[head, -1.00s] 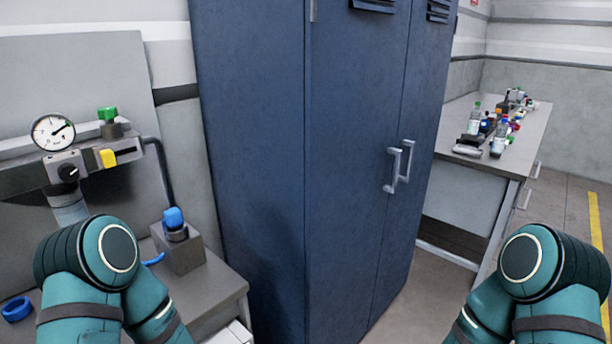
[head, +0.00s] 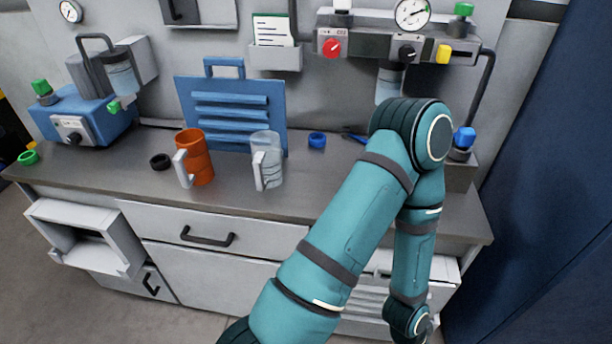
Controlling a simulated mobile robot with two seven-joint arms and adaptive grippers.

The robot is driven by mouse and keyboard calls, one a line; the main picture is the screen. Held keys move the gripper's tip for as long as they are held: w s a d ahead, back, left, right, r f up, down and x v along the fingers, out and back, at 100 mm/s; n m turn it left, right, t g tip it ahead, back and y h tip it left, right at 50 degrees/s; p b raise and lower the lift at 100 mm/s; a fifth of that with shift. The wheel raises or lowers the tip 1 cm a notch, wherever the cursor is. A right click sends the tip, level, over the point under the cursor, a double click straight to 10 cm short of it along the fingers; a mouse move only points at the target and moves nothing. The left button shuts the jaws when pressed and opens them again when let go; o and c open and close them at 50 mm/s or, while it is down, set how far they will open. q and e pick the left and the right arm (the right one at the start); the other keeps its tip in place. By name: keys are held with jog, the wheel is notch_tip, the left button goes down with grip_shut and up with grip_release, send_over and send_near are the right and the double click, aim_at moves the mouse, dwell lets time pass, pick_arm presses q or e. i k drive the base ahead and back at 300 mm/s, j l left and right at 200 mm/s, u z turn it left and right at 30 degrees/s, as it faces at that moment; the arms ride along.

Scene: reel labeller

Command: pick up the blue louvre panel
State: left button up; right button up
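The blue louvre panel (head: 180,98) stands upright at the back of the workbench, against or close to the grey back wall. It has several horizontal slats and a blue loop handle (head: 225,62) on its top edge. An orange mug (head: 199,160) and a clear mug (head: 268,165) stand in front of it and hide parts of its lower edge. Neither gripper is in view.
The workbench (head: 330,195) also holds a blue machine (head: 85,122) at left, a black ring (head: 160,161) and a blue ring (head: 317,140). A gauge and valve unit (head: 380,45) is at upper right, beside the dark blue locker (head: 550,200).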

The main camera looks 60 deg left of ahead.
aim_at(228, 111)
jog(key=u, duration=2.35)
jog(key=k+j, duration=0.25)
jog(key=k, duration=0.25)
jog(key=k+j+z, duration=0.15)
jog(key=k, duration=0.35)
jog(key=k+j, duration=0.25)
jog(key=k, duration=0.25)
jog(key=i+j+z, duration=0.4)
jog(key=i, duration=0.35)
jog(key=i+j+z, duration=0.45)
jog(key=i+j, duration=0.2)
